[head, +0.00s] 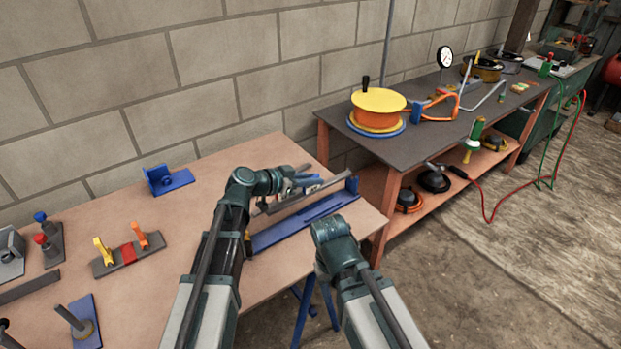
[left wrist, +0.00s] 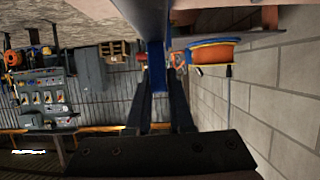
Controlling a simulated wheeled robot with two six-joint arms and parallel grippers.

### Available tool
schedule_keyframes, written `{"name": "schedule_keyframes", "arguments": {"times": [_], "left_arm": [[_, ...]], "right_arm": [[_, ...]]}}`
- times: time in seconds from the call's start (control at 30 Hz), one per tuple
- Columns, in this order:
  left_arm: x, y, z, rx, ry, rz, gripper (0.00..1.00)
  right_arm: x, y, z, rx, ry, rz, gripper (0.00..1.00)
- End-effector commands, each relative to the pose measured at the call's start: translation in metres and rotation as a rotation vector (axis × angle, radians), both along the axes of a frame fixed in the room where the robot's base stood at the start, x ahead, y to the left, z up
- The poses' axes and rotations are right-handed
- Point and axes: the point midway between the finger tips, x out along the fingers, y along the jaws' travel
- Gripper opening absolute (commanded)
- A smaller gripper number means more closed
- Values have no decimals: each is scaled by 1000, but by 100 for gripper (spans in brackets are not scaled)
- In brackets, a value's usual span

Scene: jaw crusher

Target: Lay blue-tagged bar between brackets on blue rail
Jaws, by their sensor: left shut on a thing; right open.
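The blue rail (head: 300,228) lies along the front right edge of the near table. A blue bracket (head: 352,186) stands at its right end; the other end is partly behind my left arm. My left gripper (head: 303,184) is over the rail's back side, shut on the bar. The grey bar (head: 325,192) runs roughly along the rail, with blue near the jaws. In the left wrist view a blue part (left wrist: 158,75) sits between my two fingers. Whether the bar touches the brackets is unclear. My right gripper (head: 328,232) is near the rail's front edge, its fingers mostly hidden.
A blue angled fixture (head: 165,180) stands at the back of the table. A grey plate with yellow and orange uprights (head: 128,255) and a blue base with a peg (head: 82,322) lie left of my arm. A dark bench (head: 450,105) with a cable reel (head: 378,108) stands behind right.

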Motion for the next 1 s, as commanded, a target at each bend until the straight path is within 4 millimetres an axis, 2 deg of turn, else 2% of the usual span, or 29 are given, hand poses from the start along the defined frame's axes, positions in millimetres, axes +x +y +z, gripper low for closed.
{"name": "schedule_keyframes", "arguments": {"times": [0.27, 0.8, 1.0], "left_arm": [[0, 0, -8, -1, 0, 1, 0], [0, 0, -53, -1, 0, 1, 0], [0, 0, -59, -1, 0, 1, 0]], "right_arm": [[0, 0, -8, 0, 0, 0, 50], [0, 0, -53, 0, 0, 0, 50], [0, 0, -59, 0, 0, 0, 50]]}}
